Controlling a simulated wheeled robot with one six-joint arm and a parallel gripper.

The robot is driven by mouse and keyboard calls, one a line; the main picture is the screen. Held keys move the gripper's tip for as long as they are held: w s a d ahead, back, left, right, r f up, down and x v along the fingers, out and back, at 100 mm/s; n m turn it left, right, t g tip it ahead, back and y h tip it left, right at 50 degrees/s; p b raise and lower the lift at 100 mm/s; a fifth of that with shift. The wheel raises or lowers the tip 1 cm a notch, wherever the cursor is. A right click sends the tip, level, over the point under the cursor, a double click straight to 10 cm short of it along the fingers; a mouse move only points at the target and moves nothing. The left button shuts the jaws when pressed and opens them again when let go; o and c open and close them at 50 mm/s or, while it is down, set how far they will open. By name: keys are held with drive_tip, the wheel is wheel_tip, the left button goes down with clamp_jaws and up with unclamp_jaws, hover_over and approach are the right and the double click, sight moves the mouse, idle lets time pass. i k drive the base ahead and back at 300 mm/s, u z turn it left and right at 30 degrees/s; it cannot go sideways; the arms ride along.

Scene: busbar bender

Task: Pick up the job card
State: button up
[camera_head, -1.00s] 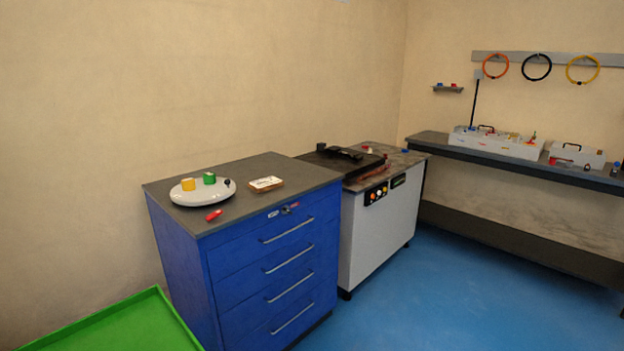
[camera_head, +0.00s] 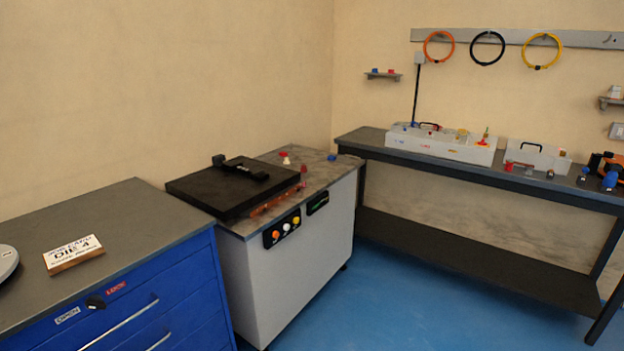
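The job card (camera_head: 74,253) is a small white card with dark print, where "DIE 4" can be read, on a brown wooden base. It lies on the grey top of the blue drawer cabinet (camera_head: 150,310), near the front edge at the lower left of the head view. My gripper is not in view, so its state is hidden.
A white disc (camera_head: 7,262) is cut by the left edge, beside the card. The bender (camera_head: 290,245) with its black plate (camera_head: 232,187) stands right of the cabinet. A dark bench (camera_head: 470,172) holds grey trays (camera_head: 440,143). Blue floor (camera_head: 400,300) is clear in front.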

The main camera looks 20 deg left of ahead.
sight(65, 256)
drive_tip(key=i, duration=0.95)
drive_tip(key=u, duration=2.65)
drive_tip(key=i, duration=1.45)
drive_tip(key=z, duration=1.05)
